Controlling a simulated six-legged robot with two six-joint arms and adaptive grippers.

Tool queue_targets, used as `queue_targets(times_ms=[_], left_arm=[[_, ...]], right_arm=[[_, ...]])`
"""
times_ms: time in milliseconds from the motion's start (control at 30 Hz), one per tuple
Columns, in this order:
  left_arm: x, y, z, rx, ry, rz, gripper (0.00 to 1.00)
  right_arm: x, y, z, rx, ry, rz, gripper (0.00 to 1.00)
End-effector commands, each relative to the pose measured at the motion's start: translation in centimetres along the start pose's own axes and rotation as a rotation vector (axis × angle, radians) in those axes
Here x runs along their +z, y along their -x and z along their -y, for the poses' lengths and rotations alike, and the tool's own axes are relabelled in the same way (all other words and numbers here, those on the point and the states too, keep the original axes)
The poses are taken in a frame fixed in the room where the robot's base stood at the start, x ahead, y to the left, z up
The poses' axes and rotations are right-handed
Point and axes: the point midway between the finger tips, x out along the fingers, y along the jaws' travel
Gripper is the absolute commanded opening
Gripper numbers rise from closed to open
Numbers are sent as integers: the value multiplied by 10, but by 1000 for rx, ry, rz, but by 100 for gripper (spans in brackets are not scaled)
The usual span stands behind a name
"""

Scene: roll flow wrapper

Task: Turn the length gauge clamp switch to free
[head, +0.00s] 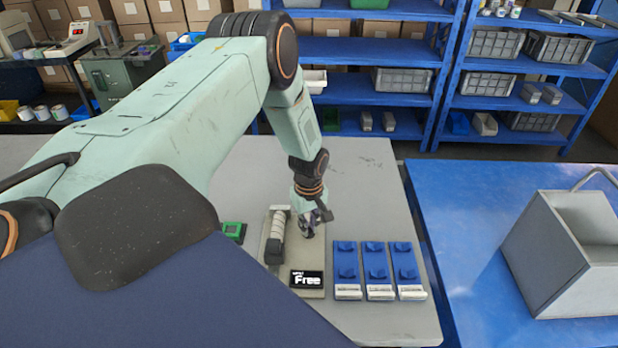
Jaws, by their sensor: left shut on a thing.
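The length gauge (302,265) is a beige base plate on the grey table, with a pale ribbed roller and a dark block along its left side. A black label (306,280) at its front edge reads "Free" in white, under a smaller line I cannot read surely. My left gripper (308,226) points down over the right part of the gauge. It is shut on a small dark part there, which appears to be the clamp switch. The fingers hide most of that part, so its angle cannot be told. My right gripper is not in view.
Three blue units (377,268) with white front labels stand close to the right of the gauge. A green item (232,230) lies to its left. A blue table (465,235) with a grey metal bin (548,262) is at right. Shelves stand behind.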

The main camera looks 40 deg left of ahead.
Motion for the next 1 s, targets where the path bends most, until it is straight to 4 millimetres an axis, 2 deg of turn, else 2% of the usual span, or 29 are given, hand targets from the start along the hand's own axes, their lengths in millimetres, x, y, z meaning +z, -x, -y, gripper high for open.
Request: queue_targets(times_ms=[200,233,500,833,1000], left_arm=[[-2,2,-2,6,0,-4,0],[-2,2,-2,6,0,-4,13],[-1,1,-1,4,0,-3,35],[-1,3,-1,3,-1,-1,35],[-1,23,-2,6,0,-1,35]], right_arm=[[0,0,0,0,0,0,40],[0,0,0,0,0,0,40],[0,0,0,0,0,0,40],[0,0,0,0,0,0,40],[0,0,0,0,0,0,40]])
